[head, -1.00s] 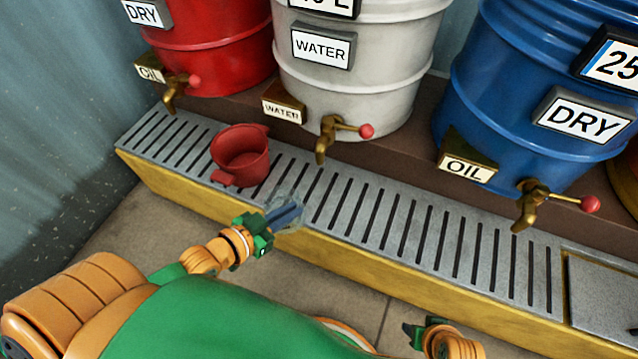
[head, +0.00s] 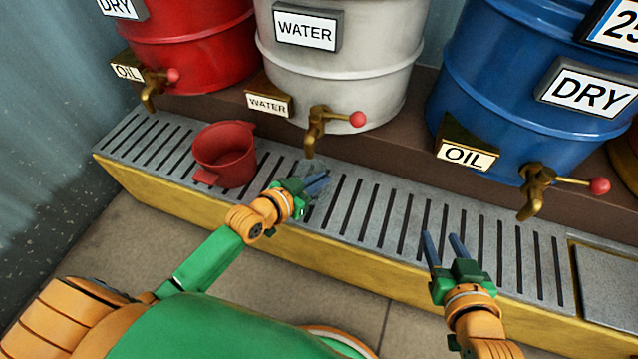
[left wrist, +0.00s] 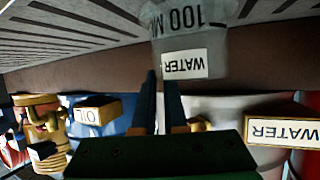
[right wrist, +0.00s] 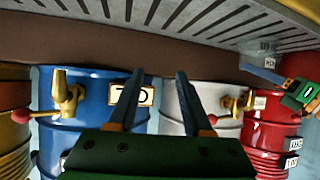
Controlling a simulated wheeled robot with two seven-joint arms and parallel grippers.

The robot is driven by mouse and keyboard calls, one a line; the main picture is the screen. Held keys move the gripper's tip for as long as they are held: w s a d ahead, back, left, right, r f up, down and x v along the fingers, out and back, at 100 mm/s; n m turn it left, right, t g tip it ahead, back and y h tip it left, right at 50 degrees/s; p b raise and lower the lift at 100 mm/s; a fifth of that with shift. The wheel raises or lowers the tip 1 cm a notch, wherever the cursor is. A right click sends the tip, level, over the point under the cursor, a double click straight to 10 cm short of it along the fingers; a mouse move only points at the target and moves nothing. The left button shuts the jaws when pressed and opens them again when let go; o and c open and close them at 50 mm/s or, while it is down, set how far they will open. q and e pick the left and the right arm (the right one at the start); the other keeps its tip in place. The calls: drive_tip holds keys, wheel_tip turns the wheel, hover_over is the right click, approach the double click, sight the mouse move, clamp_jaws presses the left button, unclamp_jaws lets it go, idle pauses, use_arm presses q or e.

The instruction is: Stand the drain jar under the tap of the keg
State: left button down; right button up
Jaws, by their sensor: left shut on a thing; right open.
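The clear drain jar (head: 313,168) is in my left gripper (head: 318,183), over the grate in front of the white keg (head: 340,85). In the left wrist view the jar (left wrist: 185,32) shows a WATER label and 100 markings, upside down in that picture. The white keg, marked WATER, has a brass tap (head: 316,125) with a red knob. The jar is close to this tap's spout; I cannot tell whether it is right below it or touches the grate. My right gripper (head: 443,245) is open and empty over the grate's front edge, further right.
A red jug (head: 225,155) stands on the slotted grate (head: 385,215), left of the jar. A red keg (head: 190,50) and a blue keg (head: 525,85), each with an OIL-labelled tap, flank the white one. The grate between my grippers is clear.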

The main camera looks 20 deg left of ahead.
use_arm(q)
drive_tip(key=shift+f, duration=0.3)
use_arm(e)
drive_tip(key=r, duration=0.1)
drive_tip(key=w+r+t, duration=0.1)
drive_tip(key=r, duration=0.1)
drive_tip(key=shift+w+a+t+y, duration=0.25)
drive_tip(key=shift+a+t+y, duration=0.05)
drive_tip(key=shift+a+t, duration=0.1)
use_arm(q)
drive_tip(key=c, duration=0.9)
unclamp_jaws()
drive_tip(key=shift+c, duration=0.2)
use_arm(e)
drive_tip(key=shift+r, duration=0.1)
